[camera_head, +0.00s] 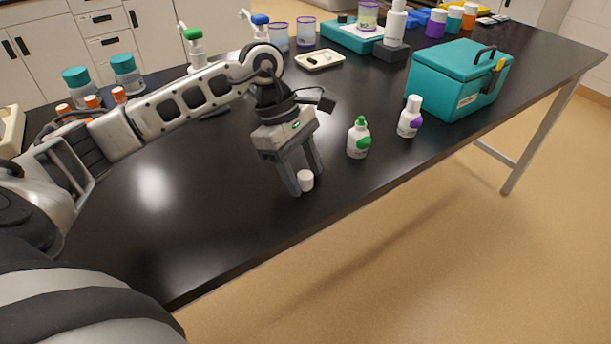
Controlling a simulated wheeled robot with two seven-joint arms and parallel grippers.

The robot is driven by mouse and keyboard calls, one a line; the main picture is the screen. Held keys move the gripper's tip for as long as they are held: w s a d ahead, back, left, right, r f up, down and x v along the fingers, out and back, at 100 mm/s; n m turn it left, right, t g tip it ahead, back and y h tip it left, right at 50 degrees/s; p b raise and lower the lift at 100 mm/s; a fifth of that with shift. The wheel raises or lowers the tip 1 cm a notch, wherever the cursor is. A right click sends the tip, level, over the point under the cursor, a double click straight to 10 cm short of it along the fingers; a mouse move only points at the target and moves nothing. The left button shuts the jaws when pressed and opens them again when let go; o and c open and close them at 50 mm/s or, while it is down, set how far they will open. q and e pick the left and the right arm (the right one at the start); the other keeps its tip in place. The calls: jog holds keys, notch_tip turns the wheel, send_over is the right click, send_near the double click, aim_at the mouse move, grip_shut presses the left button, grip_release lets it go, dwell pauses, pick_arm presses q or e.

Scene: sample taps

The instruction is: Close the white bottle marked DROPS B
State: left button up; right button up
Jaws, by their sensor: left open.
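Two small white bottles stand upright on the black bench. One has a green patch and a green tip (358,138). The other, to its right, has a purple patch and a white top (409,117). The lettering is too small to read, so I cannot tell which is marked DROPS B. A small white cap (306,181) is on the bench left of the green-patched bottle. My left gripper (308,184) points down with open fingers at the cap, one finger on either side; contact is not clear. My right gripper is out of view.
A teal box with a handle (460,76) stands right of the bottles. A cream tray (320,60), pump bottles (195,48) and teal-lidded jars (127,74) are farther back. The front bench edge runs close to the cap and bottles. The near-left bench is clear.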

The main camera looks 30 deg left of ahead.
aim_at(310, 176)
pick_arm(q)
jog(key=c, duration=1)
jog(key=shift+c, duration=0.2)
jog(key=shift+r, duration=0.2)
jog(key=shift+r, duration=0.2)
notch_tip(310, 176, up, 3)
jog(key=shift+w+a+f+b, duration=0.1)
jog(key=shift+a+b, duration=0.05)
jog(key=shift+b, duration=0.2)
jog(key=w+a+r, duration=0.1)
jog(key=a+r, duration=0.8)
jog(key=a, duration=0.4)
jog(key=shift+w+a+r, duration=0.25)
jog(key=shift+w+a, duration=0.05)
jog(key=shift+a, duration=0.05)
